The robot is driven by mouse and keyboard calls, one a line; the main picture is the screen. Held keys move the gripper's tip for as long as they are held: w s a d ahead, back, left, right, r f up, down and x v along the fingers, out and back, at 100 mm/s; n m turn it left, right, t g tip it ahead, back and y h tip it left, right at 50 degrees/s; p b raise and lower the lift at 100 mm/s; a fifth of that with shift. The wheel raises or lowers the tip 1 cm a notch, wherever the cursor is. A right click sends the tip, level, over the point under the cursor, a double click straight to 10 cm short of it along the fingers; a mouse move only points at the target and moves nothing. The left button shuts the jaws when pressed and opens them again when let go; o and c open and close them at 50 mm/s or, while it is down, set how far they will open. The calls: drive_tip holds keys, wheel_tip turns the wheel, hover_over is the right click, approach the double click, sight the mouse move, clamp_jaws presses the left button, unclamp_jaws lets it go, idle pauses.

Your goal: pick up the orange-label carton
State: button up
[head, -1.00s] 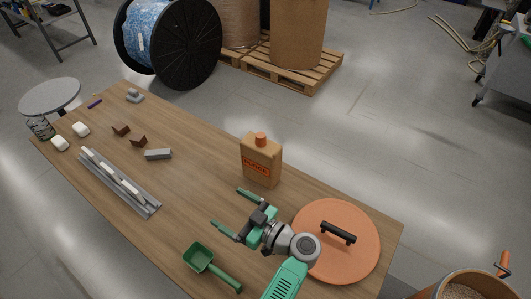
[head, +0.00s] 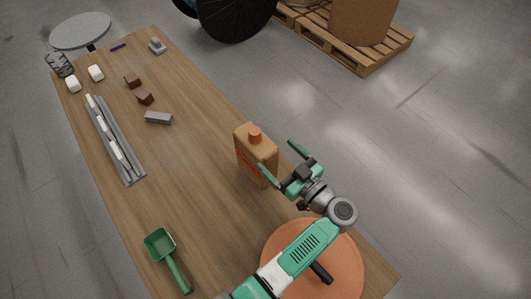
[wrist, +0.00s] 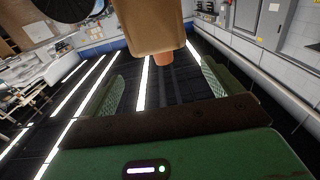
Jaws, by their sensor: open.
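The orange-label carton (head: 256,160) is a tan box with an orange cap. It stands upright on the wooden table near its right edge, its orange label partly in view on the side. My gripper (head: 275,154) is open and empty just to its right, fingers pointing at it. The near finger overlaps the carton's lower right side in the head view; I cannot tell whether it touches. In the wrist view the carton (wrist: 150,28) appears upside down at top centre, cap downward, laterally between the two open fingers (wrist: 163,80). Its lower part is out of that view.
A green scoop (head: 160,243) lies at the front left. A grey rail holder (head: 115,140), grey block (head: 159,118) and small brown pieces (head: 145,98) lie farther left. The table around the carton's left is clear.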

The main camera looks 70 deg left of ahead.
sight(273, 165)
drive_tip(key=f+b, duration=0.5)
drive_tip(key=f, duration=0.2)
drive_tip(key=shift+s+f+b, duration=0.1)
drive_tip(key=shift+s+b, duration=0.15)
drive_tip(key=shift+b, duration=0.15)
drive_tip(key=shift+w, duration=0.1)
